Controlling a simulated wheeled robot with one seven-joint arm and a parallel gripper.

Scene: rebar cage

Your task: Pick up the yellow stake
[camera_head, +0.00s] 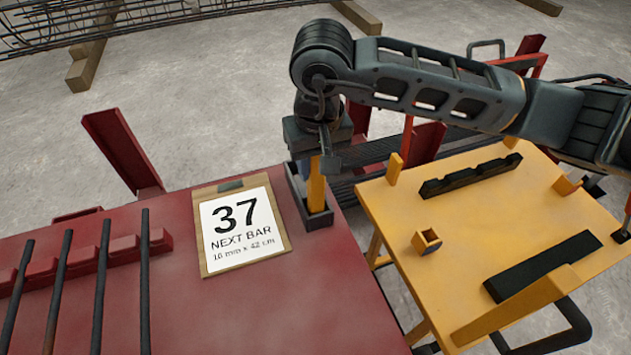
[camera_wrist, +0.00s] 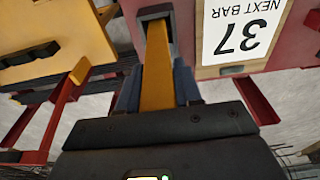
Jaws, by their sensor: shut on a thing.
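The yellow stake (camera_head: 316,190) stands upright with its lower end inside a small dark open-topped holder (camera_head: 320,221) at the right edge of the red table. My gripper (camera_head: 316,160) is above the holder and shut on the upper part of the stake. In the wrist view the stake (camera_wrist: 157,75) runs between the two blue-grey fingers of my gripper (camera_wrist: 158,88) into the dark holder (camera_wrist: 155,11). The stake's top is hidden by my gripper, and its bottom is hidden in the holder.
A clipboard marked 37 (camera_head: 240,230) lies left of the holder on the red table (camera_head: 300,310). Several dark bars (camera_head: 102,285) rest at the left. A yellow table (camera_head: 450,215) with black blocks and a small yellow socket (camera_head: 426,241) stands at the right.

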